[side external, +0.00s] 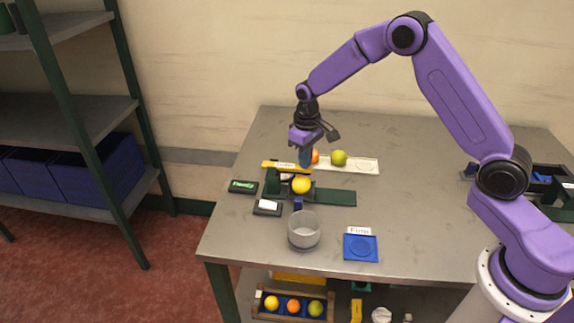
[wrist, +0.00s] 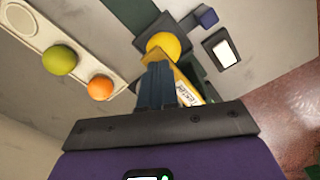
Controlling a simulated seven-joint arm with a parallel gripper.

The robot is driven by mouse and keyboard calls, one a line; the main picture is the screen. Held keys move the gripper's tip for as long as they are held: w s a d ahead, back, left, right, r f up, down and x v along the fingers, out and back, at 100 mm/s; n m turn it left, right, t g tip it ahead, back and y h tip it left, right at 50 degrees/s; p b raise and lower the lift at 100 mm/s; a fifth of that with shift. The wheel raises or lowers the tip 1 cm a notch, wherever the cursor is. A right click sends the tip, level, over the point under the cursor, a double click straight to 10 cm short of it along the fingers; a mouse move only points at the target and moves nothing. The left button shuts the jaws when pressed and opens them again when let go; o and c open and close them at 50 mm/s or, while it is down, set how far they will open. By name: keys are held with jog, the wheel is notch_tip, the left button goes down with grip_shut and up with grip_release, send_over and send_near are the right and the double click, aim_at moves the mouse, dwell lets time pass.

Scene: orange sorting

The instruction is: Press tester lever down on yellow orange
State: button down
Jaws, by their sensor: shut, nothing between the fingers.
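A yellow orange (side external: 301,184) sits in the dark green tester (side external: 335,197) on the table; it also shows in the wrist view (wrist: 163,45). A yellow lever bar with a white label (side external: 286,166) lies just behind the orange. In the wrist view the yellow lever (wrist: 188,85) runs beside and partly behind my fingers. My gripper (side external: 305,157) points down with its blue fingers shut and empty, close to the lever and behind the yellow orange. I cannot tell whether the fingertips touch the lever.
A white tray (side external: 370,168) holds an orange fruit (side external: 315,157) and a green fruit (side external: 339,158), close to my gripper. A clear cup (side external: 304,231) and a blue labelled plate (side external: 360,248) stand in front. A small green display (side external: 243,187) is left. The table's right middle is clear.

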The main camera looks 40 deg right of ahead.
jog(key=shift+f, duration=0.85)
dwell(0.8)
jog(key=shift+r, duration=4.05)
jog(key=shift+s+a+r, duration=0.15)
jog(key=shift+a, duration=0.05)
jog(key=s+a+r+n, duration=0.2)
jog(key=s, duration=0.7)
jog(key=s+a+r+n, duration=0.1)
jog(key=s+r+n, duration=0.15)
jog(key=s, duration=0.65)
jog(key=s+a+r+n, duration=0.2)
jog(key=s+r, duration=0.1)
jog(key=s, duration=0.6)
jog(key=s+d+n, duration=0.3)
jog(key=s+d, duration=0.2)
jog(key=s, duration=0.6)
jog(key=shift+f, duration=0.4)
